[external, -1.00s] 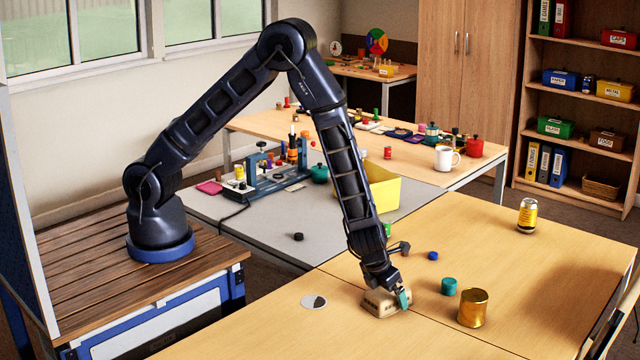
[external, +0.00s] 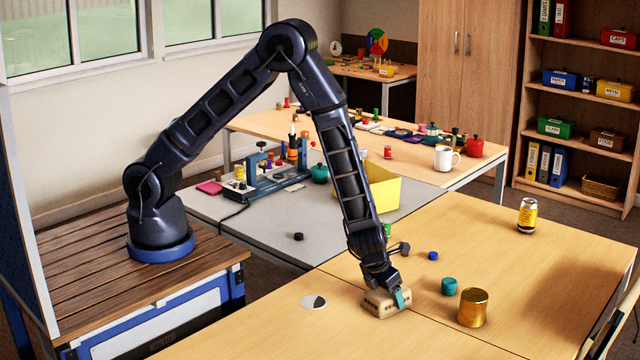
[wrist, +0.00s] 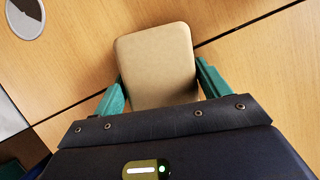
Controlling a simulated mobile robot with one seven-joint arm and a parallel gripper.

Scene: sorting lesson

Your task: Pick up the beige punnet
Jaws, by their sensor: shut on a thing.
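The beige punnet (external: 380,303) is a small box with rounded corners and dark markings on its side. It stands on the wooden table (external: 500,270), left of a gold tin. My gripper (external: 396,294) is over it with the teal fingers down at its sides. In the wrist view the punnet (wrist: 157,66) shows its plain tan face between the two teal fingers (wrist: 158,90), which are shut on it. Its lower end is hidden behind the gripper body. I cannot tell any gap between the punnet and the table.
A yellow can (external: 527,215) stands farther back. The table's front right is clear.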

